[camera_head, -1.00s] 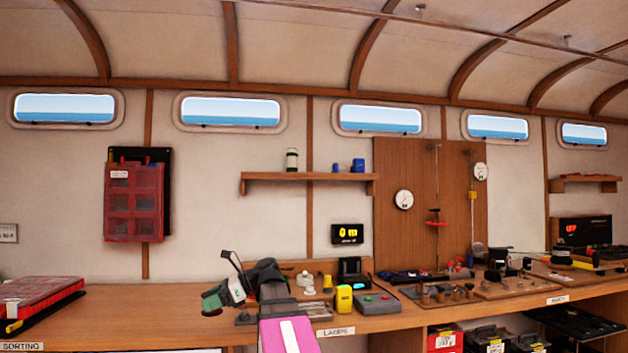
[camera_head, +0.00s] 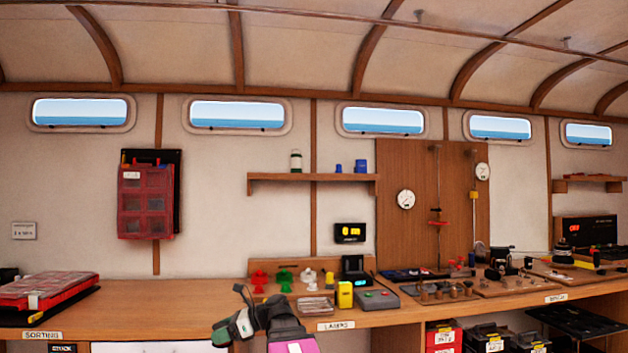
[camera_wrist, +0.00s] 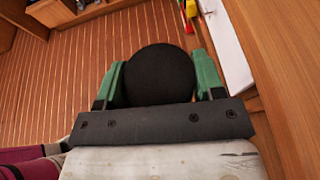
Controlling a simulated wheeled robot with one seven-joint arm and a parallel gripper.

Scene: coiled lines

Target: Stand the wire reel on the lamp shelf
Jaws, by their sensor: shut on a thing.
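My gripper (camera_wrist: 160,82) is shut on a dark round thing, which I take to be the wire reel (camera_wrist: 160,68). The reel's broad black face shows between the green fingers in the wrist view. In the head view my gripper (camera_head: 236,328) is low, in front of the bench's front edge, and the reel cannot be made out clearly. A wooden wall shelf (camera_head: 285,177) hangs above and beyond it, holding a dark-and-white cylinder (camera_head: 296,160) and two blue items (camera_head: 361,166). A label reading LAMPS (camera_head: 335,326) is on the bench edge; no label shows on the wall shelf.
The bench (camera_head: 165,305) is clear left of centre. Red (camera_head: 259,280), green (camera_head: 284,279) and white (camera_head: 308,277) small pieces stand near its back, with a yellow block (camera_head: 345,295) and a grey box (camera_head: 377,300) to their right. A red case (camera_head: 48,290) lies far left.

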